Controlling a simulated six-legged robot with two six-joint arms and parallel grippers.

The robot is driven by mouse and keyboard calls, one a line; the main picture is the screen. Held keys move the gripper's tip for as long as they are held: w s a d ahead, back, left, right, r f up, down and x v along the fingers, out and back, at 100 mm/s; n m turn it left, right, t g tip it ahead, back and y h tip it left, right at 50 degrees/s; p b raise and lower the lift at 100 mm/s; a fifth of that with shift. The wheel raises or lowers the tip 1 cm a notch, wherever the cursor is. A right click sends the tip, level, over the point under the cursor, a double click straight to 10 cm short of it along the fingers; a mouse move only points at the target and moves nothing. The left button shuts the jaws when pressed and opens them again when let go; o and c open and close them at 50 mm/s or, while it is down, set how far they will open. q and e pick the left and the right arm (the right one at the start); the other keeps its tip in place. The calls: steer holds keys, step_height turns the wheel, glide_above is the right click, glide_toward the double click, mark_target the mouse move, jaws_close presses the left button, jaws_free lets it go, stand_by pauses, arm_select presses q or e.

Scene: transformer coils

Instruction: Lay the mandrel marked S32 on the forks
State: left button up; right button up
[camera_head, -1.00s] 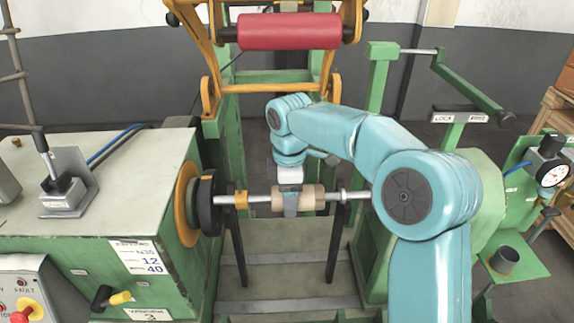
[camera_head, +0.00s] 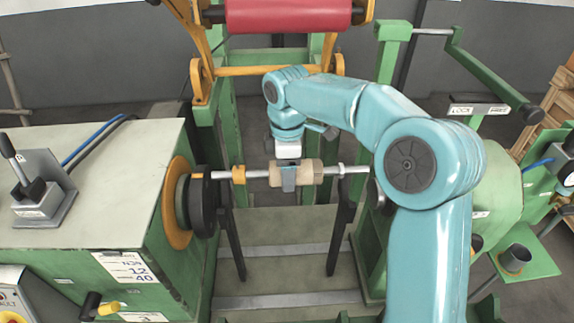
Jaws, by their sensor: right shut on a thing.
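My right gripper (camera_head: 289,178) is shut around the middle of the tan mandrel block (camera_head: 308,172) on a steel shaft (camera_head: 256,174). The shaft lies level between the dark chuck (camera_head: 203,201) on the left and the right-hand stand. An orange collar (camera_head: 239,173) sits on its left part and a pale nut on its right part. Two dark fork uprights (camera_head: 232,238) and (camera_head: 341,237) stand below the shaft near its ends. I cannot tell whether the shaft touches their tops. No S32 marking is legible. My left gripper is not in view.
A green machine cabinet (camera_head: 105,172) with a lever block (camera_head: 41,188) stands at the left. A red roll (camera_head: 288,14) hangs at the back. A green post with a crank (camera_head: 487,85) and a small shelf with a dark cup (camera_head: 515,258) are at the right.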

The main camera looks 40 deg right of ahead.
steer(key=shift+a+f, duration=0.3)
steer(key=shift+f+b, duration=0.3)
steer(key=shift+f, duration=0.05)
steer(key=shift+s+f, duration=0.1)
steer(key=shift+f, duration=0.25)
step_height(320, 180, down, 6)
steer(key=b, duration=0.4)
steer(key=shift+b, duration=0.35)
steer(key=shift+d, duration=0.15)
steer(key=shift+f, duration=0.4)
steer(key=o, duration=1.6)
